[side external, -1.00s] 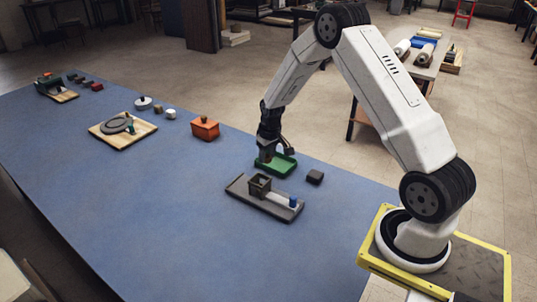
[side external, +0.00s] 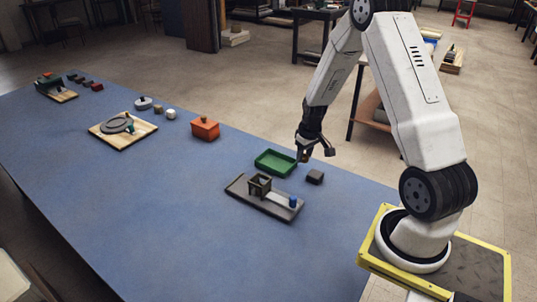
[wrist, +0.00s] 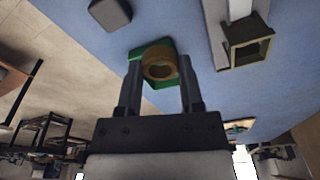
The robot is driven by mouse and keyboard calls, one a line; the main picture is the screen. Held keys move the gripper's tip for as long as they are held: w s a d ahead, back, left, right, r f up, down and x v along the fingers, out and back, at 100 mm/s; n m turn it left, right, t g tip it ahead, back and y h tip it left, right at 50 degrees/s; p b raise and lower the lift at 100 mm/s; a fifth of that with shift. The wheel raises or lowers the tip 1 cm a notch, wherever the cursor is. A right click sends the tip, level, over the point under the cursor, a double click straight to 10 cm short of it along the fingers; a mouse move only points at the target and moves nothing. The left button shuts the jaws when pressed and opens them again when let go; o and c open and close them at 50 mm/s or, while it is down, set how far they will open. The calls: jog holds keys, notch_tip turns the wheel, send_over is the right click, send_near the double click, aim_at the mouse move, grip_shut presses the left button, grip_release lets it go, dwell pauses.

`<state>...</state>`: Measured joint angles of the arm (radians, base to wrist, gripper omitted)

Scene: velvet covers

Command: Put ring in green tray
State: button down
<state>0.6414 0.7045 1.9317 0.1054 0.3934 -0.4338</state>
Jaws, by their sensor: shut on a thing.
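The ring (wrist: 160,53) is tan-brown and sits between the fingertips of my gripper (wrist: 159,64) in the wrist view. My gripper is shut on it. In the side external view my gripper (side external: 316,154) is raised just right of the green tray, near a dark block; the ring is too small to make out clearly there. The green tray (side external: 275,153) is shallow, lies on the blue table and looks empty. In the wrist view the tray (wrist: 136,53) shows behind the ring, partly hidden by the ring and fingers.
A dark block (side external: 315,176) lies right of the tray. A grey base (side external: 247,199) in front carries an open square frame (side external: 259,182) and a blue cylinder (side external: 293,201). An orange box (side external: 205,129) and a wooden board (side external: 103,138) with a grey disc are further left. The table's near side is clear.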

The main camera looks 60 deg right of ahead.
jog(key=w+d+f, duration=0.4)
jog(key=w, duration=0.3)
send_over(282, 168)
jog(key=s, duration=0.2)
jog(key=f, duration=0.4)
jog(key=shift+w+a, duration=0.25)
jog(key=shift+a, duration=0.05)
jog(key=shift+w+d+f, duration=0.2)
jog(key=shift+w+f, duration=0.25)
jog(key=shift+f, duration=0.1)
jog(key=shift+w+d+f, duration=0.1)
jog(key=shift+f, duration=1.65)
jog(key=shift+f, duration=0.2)
jog(key=shift+c, duration=1.2)
grip_release()
